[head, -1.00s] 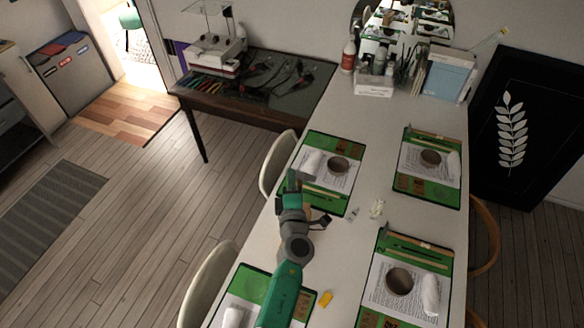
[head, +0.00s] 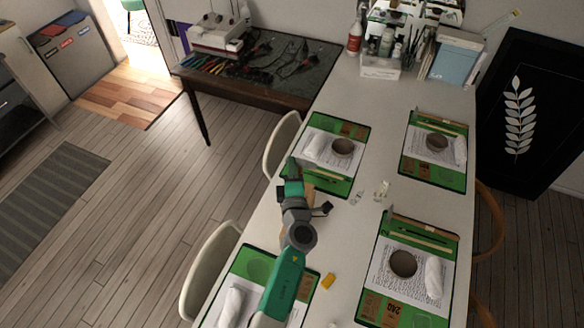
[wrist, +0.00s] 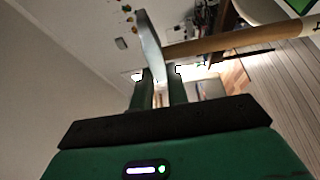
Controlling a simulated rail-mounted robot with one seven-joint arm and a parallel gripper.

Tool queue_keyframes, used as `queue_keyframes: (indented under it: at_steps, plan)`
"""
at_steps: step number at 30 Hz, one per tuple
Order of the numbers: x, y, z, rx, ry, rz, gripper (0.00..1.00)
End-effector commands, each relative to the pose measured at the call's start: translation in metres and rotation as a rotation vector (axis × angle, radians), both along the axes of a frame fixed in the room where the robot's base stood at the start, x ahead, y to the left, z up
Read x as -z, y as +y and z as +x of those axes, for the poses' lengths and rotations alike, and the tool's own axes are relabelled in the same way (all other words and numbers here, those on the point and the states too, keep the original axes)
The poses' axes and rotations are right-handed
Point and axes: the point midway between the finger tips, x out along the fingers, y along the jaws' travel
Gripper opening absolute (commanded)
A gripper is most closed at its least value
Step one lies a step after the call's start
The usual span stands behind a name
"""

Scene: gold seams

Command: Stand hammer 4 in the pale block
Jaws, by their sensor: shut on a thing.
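In the wrist view, my gripper (wrist: 162,88) is shut on a hammer, at its metal head (wrist: 150,45). The hammer's pale wooden handle (wrist: 240,36) runs off to the right, across the view. I cannot read a number on it. In the head view, my gripper (head: 293,170) is over the left edge of the back left green mat (head: 345,187); the held hammer is hard to make out there. A tan patch (head: 309,189) shows beside the gripper; I cannot tell whether it is the pale block or part of the hammer.
Other green mats lie at back right (head: 455,182), front right (head: 432,308) and front left (head: 252,262), with papers, dark-mouthed round bowls and white rolls. A hammer-like tool (head: 420,232) lies on the front right mat. Chairs flank the table.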

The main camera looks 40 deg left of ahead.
Motion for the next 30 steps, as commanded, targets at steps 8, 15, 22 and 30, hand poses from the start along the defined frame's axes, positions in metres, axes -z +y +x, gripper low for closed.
queue_keyframes:
  at_steps: [8, 15, 22, 30]
  plan:
    - [0.006, 0.000, 0.000, 0.000, -0.001, 0.001, 0.00]
    - [0.010, 0.000, 0.000, 0.000, -0.001, 0.001, 0.00]
    - [0.016, 0.000, 0.000, 0.000, -0.001, 0.001, 0.00]
    - [0.023, 0.000, 0.000, 0.000, -0.001, 0.001, 0.00]
